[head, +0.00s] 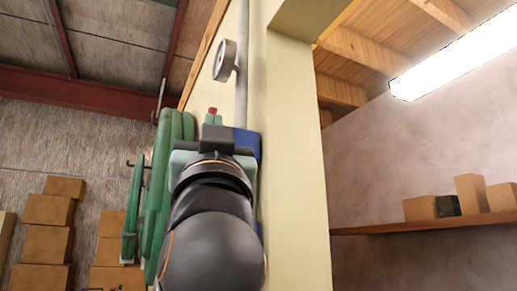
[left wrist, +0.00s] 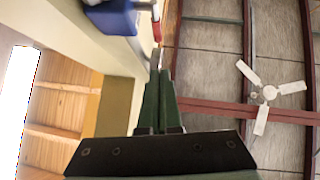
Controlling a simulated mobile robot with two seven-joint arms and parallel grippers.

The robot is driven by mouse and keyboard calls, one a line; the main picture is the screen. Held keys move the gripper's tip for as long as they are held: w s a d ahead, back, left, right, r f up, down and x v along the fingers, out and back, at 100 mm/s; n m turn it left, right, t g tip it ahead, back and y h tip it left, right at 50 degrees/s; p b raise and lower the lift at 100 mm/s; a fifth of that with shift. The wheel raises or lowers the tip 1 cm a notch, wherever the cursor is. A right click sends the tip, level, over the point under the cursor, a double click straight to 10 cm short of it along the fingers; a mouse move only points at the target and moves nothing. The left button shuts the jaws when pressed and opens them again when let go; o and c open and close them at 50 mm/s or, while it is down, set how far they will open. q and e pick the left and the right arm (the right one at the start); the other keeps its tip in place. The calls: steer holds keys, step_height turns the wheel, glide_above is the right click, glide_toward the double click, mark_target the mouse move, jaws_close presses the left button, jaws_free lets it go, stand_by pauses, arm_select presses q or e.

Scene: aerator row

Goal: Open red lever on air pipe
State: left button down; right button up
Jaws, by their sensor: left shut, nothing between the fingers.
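The grey air pipe (head: 242,60) runs up the cream wall edge in the head view. A small piece of the red lever (head: 212,110) shows just above my left gripper (head: 213,121). The rest of the lever is hidden behind my gripper and wrist. In the left wrist view the red lever (left wrist: 157,31) is just beyond the tips of my green fingers (left wrist: 160,73). The fingers are together with nothing between them. I cannot tell whether they touch the lever. My right gripper is in neither view.
A round gauge (head: 225,60) sticks out from the pipe above. A blue box (left wrist: 110,18) is beside the lever. A coiled green hose (head: 158,190) hangs left of my wrist. Cardboard boxes (head: 47,210) and a shelf (head: 440,225) stand farther off.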

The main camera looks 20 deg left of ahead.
mark_target(213, 109)
arm_select(q)
steer(key=w+a+r+p, duration=0.1)
steer(key=w+a+r, duration=0.1)
steer(key=w+a+r+p, duration=0.1)
steer(key=w+r+p, duration=0.1)
steer(key=shift+w+a, duration=0.35)
steer(key=shift+w, duration=0.05)
steer(key=shift+w+a+f, duration=0.1)
steer(key=shift+w+a, duration=0.15)
steer(key=shift+w, duration=0.1)
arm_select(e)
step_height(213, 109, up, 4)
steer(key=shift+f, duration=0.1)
